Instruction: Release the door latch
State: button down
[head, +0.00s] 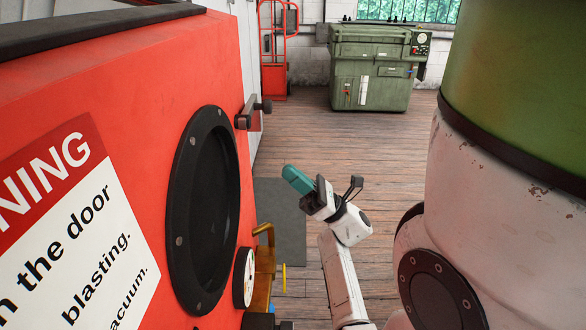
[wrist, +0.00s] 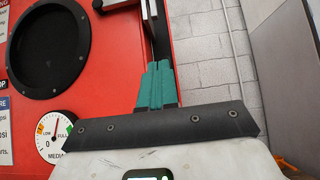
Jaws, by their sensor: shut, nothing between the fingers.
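The door latch (head: 254,114) is a small metal bracket with a dark knob, fixed at the right edge of the red cabinet's front (head: 215,50). My gripper (head: 298,180) has teal fingers and is shut and empty. In the head view it is lower and to the right of the latch, apart from it. In the wrist view the fingers (wrist: 157,85) lie together against the cabinet's right edge. A dark metal piece at the top of that view may be part of the latch; I cannot tell. No contact with the latch is visible.
The cabinet carries a round black port (head: 203,210), a white gauge (head: 243,278) and a warning sign (head: 75,235). A yellow-brown fitting (head: 264,255) juts out below. A green machine (head: 370,70) and red hand truck (head: 277,50) stand at the back. The wooden floor between is clear.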

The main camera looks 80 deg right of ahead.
jog(key=w+r+p, duration=0.3)
jog(key=w+r, duration=0.2)
jog(key=r, duration=0.4)
jog(key=shift+a+p, duration=0.15)
jog(key=shift+p, duration=0.25)
jog(key=shift+w+n+y+b, duration=0.1)
jog(key=shift+n+y+b, duration=0.35)
jog(key=shift+b, duration=0.2)
